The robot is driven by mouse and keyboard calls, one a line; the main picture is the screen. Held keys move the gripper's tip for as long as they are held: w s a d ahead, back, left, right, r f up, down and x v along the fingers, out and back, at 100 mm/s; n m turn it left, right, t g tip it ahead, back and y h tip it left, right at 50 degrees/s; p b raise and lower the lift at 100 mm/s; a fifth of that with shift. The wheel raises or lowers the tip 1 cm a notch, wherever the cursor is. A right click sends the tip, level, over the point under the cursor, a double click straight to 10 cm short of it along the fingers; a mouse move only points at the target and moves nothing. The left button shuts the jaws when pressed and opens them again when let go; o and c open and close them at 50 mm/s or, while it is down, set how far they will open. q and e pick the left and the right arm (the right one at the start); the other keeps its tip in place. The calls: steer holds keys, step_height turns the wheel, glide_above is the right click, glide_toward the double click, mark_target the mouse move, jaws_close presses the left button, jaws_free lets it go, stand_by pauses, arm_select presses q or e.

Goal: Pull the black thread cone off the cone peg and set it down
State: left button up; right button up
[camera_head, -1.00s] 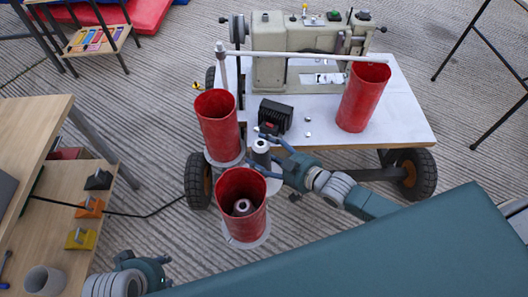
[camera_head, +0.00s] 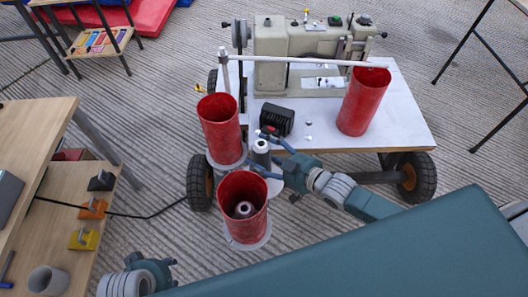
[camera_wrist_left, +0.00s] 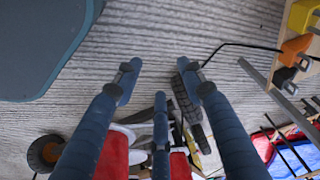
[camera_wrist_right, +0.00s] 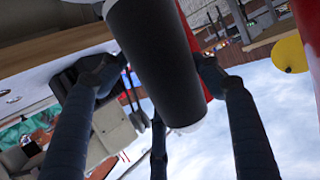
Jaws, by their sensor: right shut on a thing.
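The black thread cone (camera_head: 261,154) stands upright between red tubes, with a pale top. It fills the middle of the right wrist view (camera_wrist_right: 155,60), dark, with a white end. My right gripper (camera_head: 276,157) comes in from the right and is shut on the cone, its fingers around the sides. The cone peg is hidden; I cannot tell whether the cone is still on it. My left gripper (camera_head: 166,268) is low at the left, away from the cone. In the left wrist view its fingers (camera_wrist_left: 160,85) are apart with nothing between them.
Red tubes stand close by: one behind left (camera_head: 220,130), one in front (camera_head: 243,190) with a grey cone inside, one right (camera_head: 363,103) on the white sewing table (camera_head: 400,125). A sewing machine (camera_head: 270,60) stands behind. A teal surface (camera_head: 400,250) fills the lower right.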

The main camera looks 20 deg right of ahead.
mark_target(263, 141)
steer(key=shift+r+p, duration=0.65)
steer(key=shift+c, duration=0.2)
arm_select(q)
step_height(263, 141, down, 8)
steer(key=s+p, duration=0.1)
steer(key=shift+s+f+g, duration=0.15)
steer(key=shift+f+g, duration=0.05)
steer(key=shift+g, duration=0.1)
arm_select(e)
steer(key=shift+r, duration=0.5)
stand_by(0.7)
arm_select(q)
steer(key=shift+s+f, duration=0.1)
steer(key=shift+f, duration=0.1)
stand_by(0.3)
arm_select(e)
steer(key=shift+r+p, duration=0.2)
steer(key=shift+p, duration=0.1)
steer(key=shift+r+p, duration=0.45)
steer(key=shift+p, duration=0.05)
steer(key=shift+r+p, duration=1.25)
steer(key=shift+p, duration=0.1)
arm_select(q)
steer(key=s+a+f, duration=0.1)
steer(key=s+f, duration=0.6)
steer(key=f, duration=0.3)
steer(key=shift+a+f+g, duration=0.3)
steer(key=shift+f, duration=0.1)
arm_select(e)
steer(key=shift+r, duration=0.1)
